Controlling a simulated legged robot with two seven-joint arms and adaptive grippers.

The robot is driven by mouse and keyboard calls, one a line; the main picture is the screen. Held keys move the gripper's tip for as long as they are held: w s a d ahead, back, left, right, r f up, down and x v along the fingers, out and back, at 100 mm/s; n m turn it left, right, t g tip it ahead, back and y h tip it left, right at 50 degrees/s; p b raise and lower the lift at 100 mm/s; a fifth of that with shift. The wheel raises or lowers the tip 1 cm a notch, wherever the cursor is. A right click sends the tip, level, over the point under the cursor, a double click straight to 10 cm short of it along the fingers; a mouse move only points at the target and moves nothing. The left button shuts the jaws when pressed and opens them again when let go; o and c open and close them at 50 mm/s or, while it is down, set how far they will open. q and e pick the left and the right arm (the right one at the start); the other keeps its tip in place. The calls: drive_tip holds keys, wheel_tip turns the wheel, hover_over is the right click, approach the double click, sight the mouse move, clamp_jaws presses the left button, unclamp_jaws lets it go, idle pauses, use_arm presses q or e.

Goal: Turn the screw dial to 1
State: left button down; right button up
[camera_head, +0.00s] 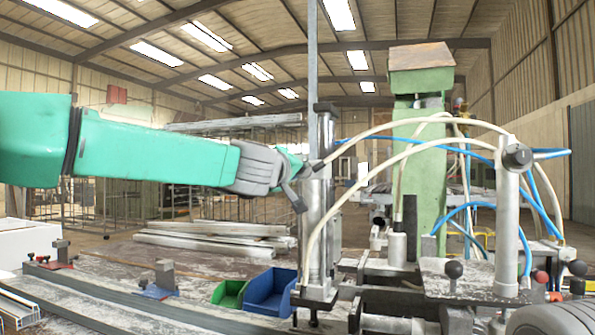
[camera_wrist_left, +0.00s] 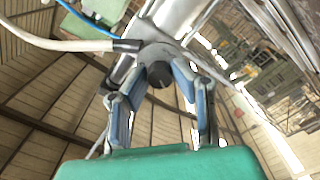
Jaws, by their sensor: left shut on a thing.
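The screw dial, a black round knob (camera_wrist_left: 160,74) on a grey fitting, shows between my left fingers in the left wrist view. My left gripper (camera_wrist_left: 161,72) is closed around it, with a blue-edged finger on either side. In the head view my green left arm reaches in from the left, and the left gripper (camera_head: 304,182) meets the upright metal cylinder (camera_head: 325,205). The dial's scale and numbers are not readable, and the dial itself is mostly hidden there.
A green press column (camera_head: 431,180) stands behind. White hoses (camera_head: 345,190) and blue hoses arch beside my left gripper. A second cylinder (camera_head: 507,225) with a dark round knob (camera_head: 517,157) stands right. Blue (camera_head: 270,292) and green bins (camera_head: 229,294) sit on the bench below.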

use_arm(q)
drive_tip(key=shift+n, duration=0.3)
drive_tip(key=c, duration=1.3)
unclamp_jaws()
drive_tip(key=shift+a, duration=0.1)
drive_tip(key=shift+c, duration=0.2)
drive_tip(key=shift+s+a, duration=0.1)
drive_tip(key=shift+s, duration=0.05)
drive_tip(key=v, duration=1.1)
drive_tip(key=shift+s, duration=0.25)
drive_tip(key=shift+a, duration=0.1)
